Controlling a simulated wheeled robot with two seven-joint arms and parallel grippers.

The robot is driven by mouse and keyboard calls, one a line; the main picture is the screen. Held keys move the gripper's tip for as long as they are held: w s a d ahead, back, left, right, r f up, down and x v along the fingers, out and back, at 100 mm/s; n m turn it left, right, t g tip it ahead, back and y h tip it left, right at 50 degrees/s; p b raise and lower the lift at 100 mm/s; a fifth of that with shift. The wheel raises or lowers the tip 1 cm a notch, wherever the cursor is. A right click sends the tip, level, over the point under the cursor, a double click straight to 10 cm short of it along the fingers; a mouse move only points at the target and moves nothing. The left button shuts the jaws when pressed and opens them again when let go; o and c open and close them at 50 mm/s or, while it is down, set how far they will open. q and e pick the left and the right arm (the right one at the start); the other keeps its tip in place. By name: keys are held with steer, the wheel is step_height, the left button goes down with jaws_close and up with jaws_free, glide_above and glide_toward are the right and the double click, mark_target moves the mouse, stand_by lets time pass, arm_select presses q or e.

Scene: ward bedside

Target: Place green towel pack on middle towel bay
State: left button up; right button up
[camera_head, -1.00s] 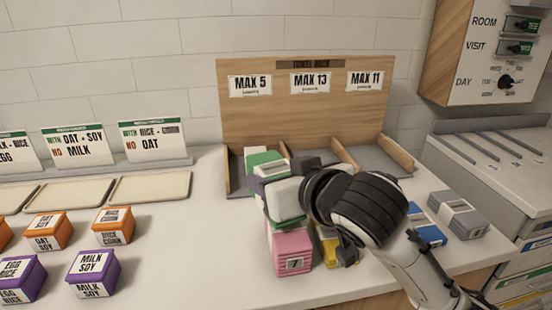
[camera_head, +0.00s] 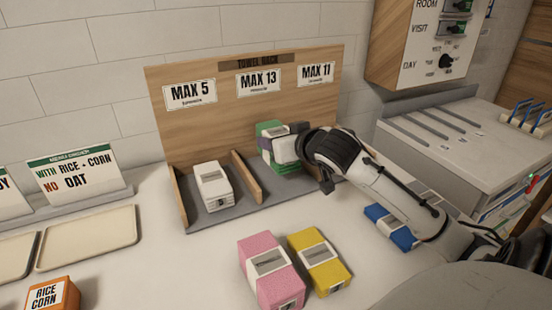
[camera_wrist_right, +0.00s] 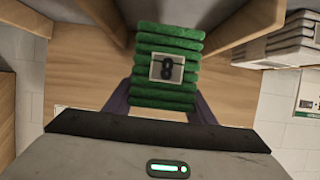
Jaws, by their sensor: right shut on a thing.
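The green towel pack (camera_head: 270,130) is in my right gripper (camera_head: 275,148), at the middle bay of the towel rack (camera_head: 240,107), under the MAX 13 sign. The gripper hides part of the pack, and I cannot tell whether it touches the bay floor. In the right wrist view the green towel pack (camera_wrist_right: 168,66) shows a label with an 8, between purple-grey fingers. The middle towel bay (camera_head: 255,190) has a wooden divider (camera_head: 247,177) on its left. My left gripper is not in view.
A white pack (camera_head: 213,183) sits in the left bay. A pink pack (camera_head: 270,270) and a yellow pack (camera_head: 320,262) stand on the counter in front. A blue pack (camera_head: 388,225) lies under my right arm. The arm covers much of the right bay.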

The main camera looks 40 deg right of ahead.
steer(key=shift+f, duration=2.3)
steer(key=shift+f, duration=0.1)
steer(key=o, duration=1.2)
steer(key=shift+o, duration=0.2)
steer(key=v, duration=1.2)
